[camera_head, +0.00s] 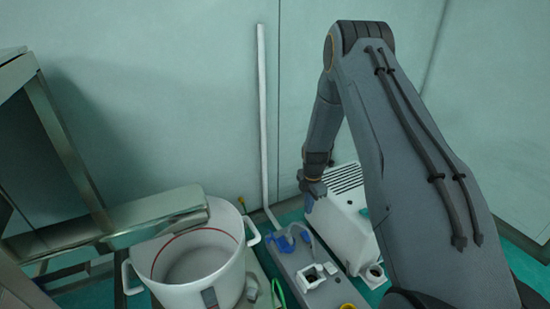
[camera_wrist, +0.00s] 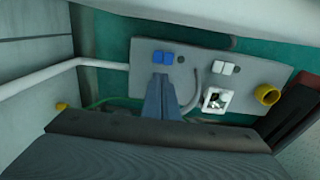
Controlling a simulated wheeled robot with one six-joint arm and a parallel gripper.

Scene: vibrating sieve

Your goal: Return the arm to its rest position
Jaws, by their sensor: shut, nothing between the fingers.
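My gripper (camera_head: 311,200) hangs at the end of my bent arm, beside the white vented box (camera_head: 350,228) in the head view. In the wrist view the blue-grey fingers of my gripper (camera_wrist: 164,82) are shut together with nothing between them. Their tips appear just below two blue parts (camera_wrist: 163,57) on a grey panel (camera_wrist: 140,80); I cannot tell whether they touch. In the head view the panel (camera_head: 318,297) lies to the left of the box, with a blue connector (camera_head: 287,242) on it.
A white pot (camera_head: 250,262) with two handles stands at the lower left, under a metal chute (camera_head: 155,215). A white pipe (camera_head: 263,120) runs up the wall behind. A yellow ring (camera_wrist: 267,94) sits at the panel's right end. The space above the panel is open.

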